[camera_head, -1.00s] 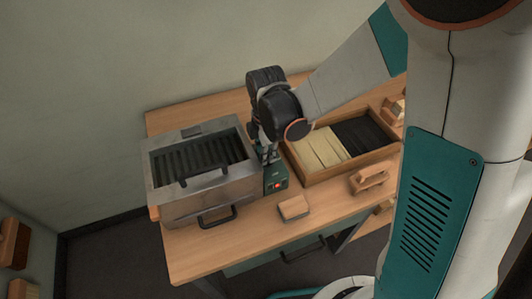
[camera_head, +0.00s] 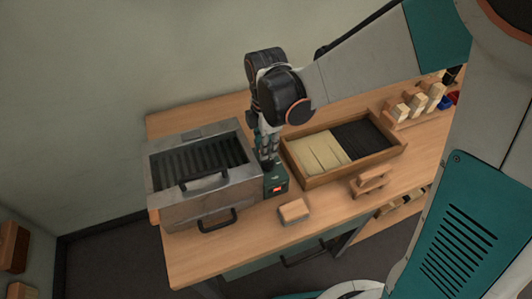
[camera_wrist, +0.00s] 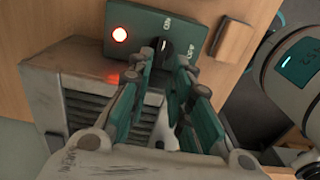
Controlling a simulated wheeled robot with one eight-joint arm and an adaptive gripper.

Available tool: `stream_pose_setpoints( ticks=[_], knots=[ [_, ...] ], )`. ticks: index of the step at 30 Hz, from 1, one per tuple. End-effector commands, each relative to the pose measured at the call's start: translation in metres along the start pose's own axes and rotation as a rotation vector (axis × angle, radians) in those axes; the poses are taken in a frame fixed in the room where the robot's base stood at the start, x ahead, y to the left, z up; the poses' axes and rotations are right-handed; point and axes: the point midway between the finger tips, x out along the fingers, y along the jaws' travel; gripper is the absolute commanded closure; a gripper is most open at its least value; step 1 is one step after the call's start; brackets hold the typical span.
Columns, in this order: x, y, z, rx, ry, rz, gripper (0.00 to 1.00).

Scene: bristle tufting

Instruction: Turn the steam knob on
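The steam knob (camera_wrist: 165,48) is a black knob on a dark green control box (camera_wrist: 192,30). A red lamp (camera_wrist: 120,34) glows left of the knob. The knob's exact setting is too small to read surely. In the head view the box (camera_head: 276,180) stands beside the steel steamer (camera_head: 167,207), and the knob is hidden. My gripper (camera_wrist: 164,66) is open, its fingers on either side of the knob's line; contact is not visible. It also shows above the box in the head view (camera_head: 267,158).
A wooden tray (camera_head: 312,183) with pale and black bristles lies right of the box. A small wooden block (camera_head: 294,211) sits in front. The steamer has dark handles on its lid and front. A rack of wooden pieces (camera_head: 413,112) stands at far right.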

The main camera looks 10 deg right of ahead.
Motion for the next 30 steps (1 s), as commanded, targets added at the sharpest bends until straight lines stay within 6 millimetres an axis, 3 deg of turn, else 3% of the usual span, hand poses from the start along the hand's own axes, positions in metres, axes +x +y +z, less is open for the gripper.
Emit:
stream_pose_setpoints(
  ticks=[7,23,26,30],
  knots=[
    [-0.022,0.000,0.000,0.000,0.000,0.000,0.81],
    [-0.025,0.001,0.000,0.005,0.002,0.001,0.81],
    [-0.030,0.003,-0.003,0.059,0.021,0.007,0.81],
    [-0.051,0.012,-0.014,0.283,0.095,0.021,0.81]
  ],
)
